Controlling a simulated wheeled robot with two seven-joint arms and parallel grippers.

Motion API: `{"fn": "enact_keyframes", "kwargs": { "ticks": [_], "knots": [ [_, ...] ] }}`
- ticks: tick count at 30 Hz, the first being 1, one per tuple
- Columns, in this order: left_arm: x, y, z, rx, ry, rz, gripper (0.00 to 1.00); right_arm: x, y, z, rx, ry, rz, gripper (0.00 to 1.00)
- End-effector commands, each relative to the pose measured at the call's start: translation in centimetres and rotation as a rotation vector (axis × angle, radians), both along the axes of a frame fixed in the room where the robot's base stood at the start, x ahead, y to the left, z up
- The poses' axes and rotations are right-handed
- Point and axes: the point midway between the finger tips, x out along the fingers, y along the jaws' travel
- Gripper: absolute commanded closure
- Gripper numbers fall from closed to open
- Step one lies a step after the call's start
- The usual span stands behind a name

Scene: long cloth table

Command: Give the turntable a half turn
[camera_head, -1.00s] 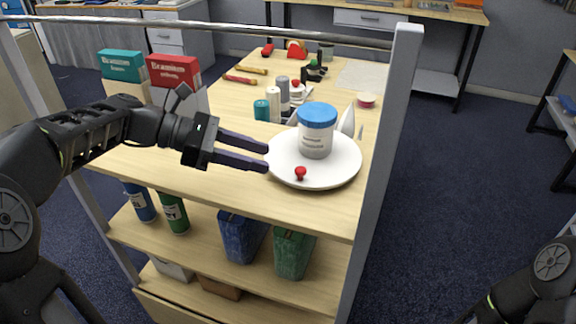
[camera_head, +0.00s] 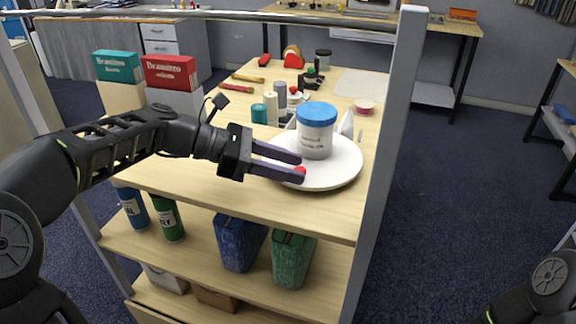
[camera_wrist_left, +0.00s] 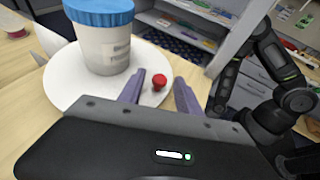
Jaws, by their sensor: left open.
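The white round turntable (camera_head: 335,177) lies on the near end of the table, with a white jar with a blue lid (camera_head: 316,131) standing upright on it. A small red knob (camera_head: 301,169) sits near the turntable's front rim. My left gripper (camera_head: 299,167) is open at the front-left rim, its fingers reaching over the plate. In the left wrist view the red knob (camera_wrist_left: 159,81) shows between the two spread finger tips, with a gap on either side. The fingers partly hide the knob in the head view. My right gripper is out of view.
A grey upright post (camera_head: 386,150) stands close to the right of the turntable. Red and teal boxes (camera_head: 170,72) stand at the left. Small bottles and a teal can (camera_head: 259,113) stand behind the plate. Shelves below hold blue and green containers (camera_head: 294,258).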

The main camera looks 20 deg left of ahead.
Motion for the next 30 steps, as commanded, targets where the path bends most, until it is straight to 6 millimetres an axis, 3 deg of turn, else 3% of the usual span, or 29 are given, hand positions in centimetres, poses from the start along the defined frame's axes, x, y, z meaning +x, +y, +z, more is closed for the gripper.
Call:
{"fn": "enact_keyframes", "kwargs": {
  "ticks": [7, 22, 30],
  "knots": [
    [0.01, -0.04, -0.02, 0.0, 0.0, 0.0, 0.59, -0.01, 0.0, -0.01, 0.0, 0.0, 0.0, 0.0],
    [0.01, -0.02, -0.01, 0.0, -0.001, 0.0, 1.0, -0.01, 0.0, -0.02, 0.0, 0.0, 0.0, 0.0],
    [0.0, -0.01, 0.0, 0.0, -0.001, 0.0, 1.0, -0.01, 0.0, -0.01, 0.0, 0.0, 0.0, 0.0]
  ]
}}
